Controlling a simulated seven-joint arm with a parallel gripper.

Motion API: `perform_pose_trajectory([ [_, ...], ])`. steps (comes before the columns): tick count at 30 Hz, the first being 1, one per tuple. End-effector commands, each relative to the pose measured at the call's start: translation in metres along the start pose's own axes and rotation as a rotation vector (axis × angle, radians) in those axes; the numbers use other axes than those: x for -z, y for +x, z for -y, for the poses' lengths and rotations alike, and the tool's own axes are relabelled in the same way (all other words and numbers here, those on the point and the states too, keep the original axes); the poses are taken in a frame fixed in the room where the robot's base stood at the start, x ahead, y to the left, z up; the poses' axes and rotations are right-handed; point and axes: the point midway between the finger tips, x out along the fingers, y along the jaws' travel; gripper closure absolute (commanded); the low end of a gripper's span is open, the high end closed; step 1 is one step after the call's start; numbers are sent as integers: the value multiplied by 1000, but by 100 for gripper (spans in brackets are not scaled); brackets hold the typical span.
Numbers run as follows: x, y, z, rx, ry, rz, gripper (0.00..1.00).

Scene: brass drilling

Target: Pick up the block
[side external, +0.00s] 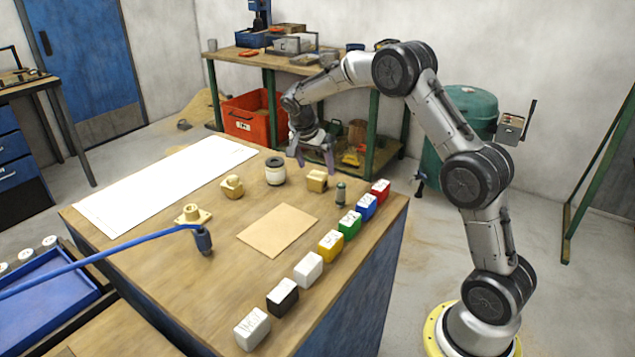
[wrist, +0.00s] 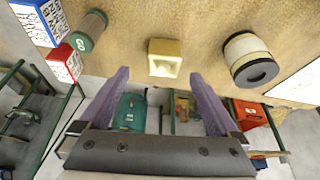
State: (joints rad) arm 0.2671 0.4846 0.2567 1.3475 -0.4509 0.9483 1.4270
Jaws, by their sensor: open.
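A small brass block (side external: 317,181) stands on the wooden bench top (side external: 185,260) near its far edge. In the wrist view the block (wrist: 165,58) shows a pale recessed top and lies just beyond the fingertips, roughly centred between them. My gripper (side external: 314,158) is open and empty, pointing down above and slightly behind the block, apart from it. Its two purple fingers also show in the wrist view (wrist: 159,76). A row of coloured, labelled blocks, including a red one (side external: 380,191) and a blue one (side external: 366,206), runs along the bench's right edge.
A dark-topped cylinder (side external: 275,172) stands left of the brass block, and a green-ended cylinder (side external: 340,194) stands to its right. A tan sheet (side external: 278,230) lies flat mid-bench.

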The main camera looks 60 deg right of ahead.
Motion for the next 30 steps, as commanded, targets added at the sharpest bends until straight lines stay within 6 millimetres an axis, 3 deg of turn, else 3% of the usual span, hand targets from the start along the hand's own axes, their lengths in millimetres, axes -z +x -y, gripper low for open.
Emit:
perform_pose_trajectory([
  [8, 1, 16, 1, -1, 0, 1, 3],
  [18, 3, 58, 6, 0, 1, 0, 3],
  [25, 3, 60, 6, 1, 0, 0, 3],
  [30, 3, 60, 6, 1, 0, 0, 33],
])
